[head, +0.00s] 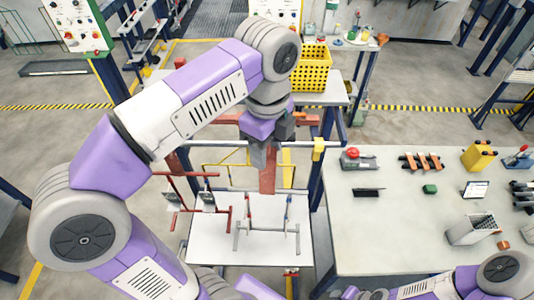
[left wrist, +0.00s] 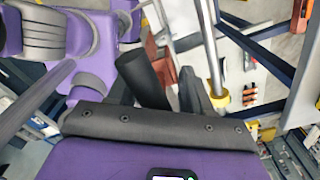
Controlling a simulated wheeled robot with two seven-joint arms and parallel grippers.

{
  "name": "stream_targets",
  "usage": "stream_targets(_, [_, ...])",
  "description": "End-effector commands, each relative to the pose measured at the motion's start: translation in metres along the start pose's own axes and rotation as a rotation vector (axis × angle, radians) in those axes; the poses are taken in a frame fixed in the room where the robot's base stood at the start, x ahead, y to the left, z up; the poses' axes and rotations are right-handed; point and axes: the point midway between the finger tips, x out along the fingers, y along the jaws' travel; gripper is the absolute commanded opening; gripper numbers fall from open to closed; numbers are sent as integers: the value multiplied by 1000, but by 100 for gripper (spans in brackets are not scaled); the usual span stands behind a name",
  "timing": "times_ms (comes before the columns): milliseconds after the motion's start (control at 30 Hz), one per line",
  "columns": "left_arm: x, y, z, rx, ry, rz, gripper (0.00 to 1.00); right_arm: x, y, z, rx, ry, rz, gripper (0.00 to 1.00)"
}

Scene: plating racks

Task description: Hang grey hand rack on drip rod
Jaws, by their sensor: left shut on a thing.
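My left gripper (head: 264,152) is shut, high in the middle of the head view, beside the drip rod (head: 304,144). The grey hand rack (head: 268,230) shows below it, over the white surface, with thin grey bars and small red and blue parts. The grip point on the rack is hidden behind my gripper and wrist. In the left wrist view the dark fingers (left wrist: 185,90) are close to the metal drip rod (left wrist: 212,45) with its yellow end piece (left wrist: 221,98). I cannot tell whether the rack touches the rod. My right gripper is not in view.
A red rack (head: 172,190) with small plates is left of the grey one. A white surface (head: 210,250) lies below. A grey bench (head: 385,225) with tools stands at right, and a yellow basket (head: 313,75) stands behind the rod.

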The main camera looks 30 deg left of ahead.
Motion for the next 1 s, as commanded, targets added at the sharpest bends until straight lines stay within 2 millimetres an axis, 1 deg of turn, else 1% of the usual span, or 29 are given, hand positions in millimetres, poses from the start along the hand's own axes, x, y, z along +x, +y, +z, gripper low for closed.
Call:
stream_targets(400, [-1,-30,20,-1,1,-1,0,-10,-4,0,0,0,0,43])
stream_targets(867, [-1,-59,39,-2,0,-1,0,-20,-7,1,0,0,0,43])
stream_targets(900, [5,-58,39,-1,0,-2,0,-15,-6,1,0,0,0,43])
stream_targets(1000, [13,-57,38,0,0,-1,0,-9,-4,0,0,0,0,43])
